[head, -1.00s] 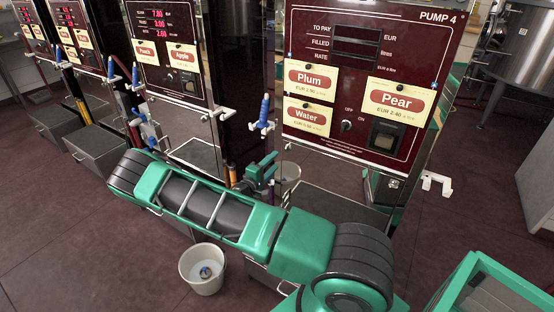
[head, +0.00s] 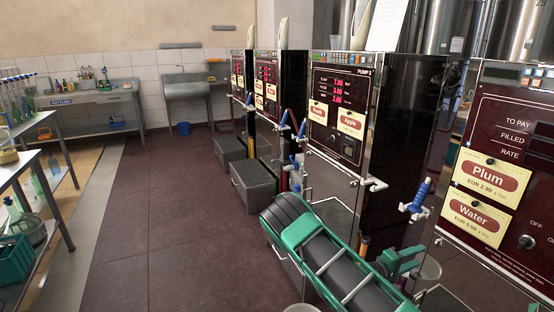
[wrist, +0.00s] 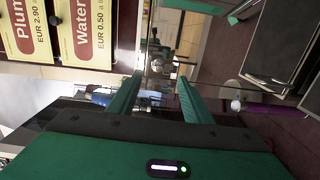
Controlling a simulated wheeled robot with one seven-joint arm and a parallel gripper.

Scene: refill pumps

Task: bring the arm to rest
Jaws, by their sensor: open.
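My arm (head: 335,265), green with black joints, reaches up from the bottom edge in the head view, in front of the pumps. My gripper (head: 398,262) is beside the lower front of the pump with the Plum and Water labels (head: 485,175), below a blue nozzle (head: 420,195). In the wrist view its two green fingers (wrist: 159,82) are spread apart with nothing between them. The Plum and Water cards (wrist: 85,25) show there sideways at the upper left.
More pumps (head: 335,110) stand in a row, with grey boxes (head: 254,185) at their feet. A shelf rack with bottles (head: 25,215) is at the left. The dark tiled floor (head: 165,215) between is clear. A white bucket's rim (head: 300,308) shows at the bottom edge.

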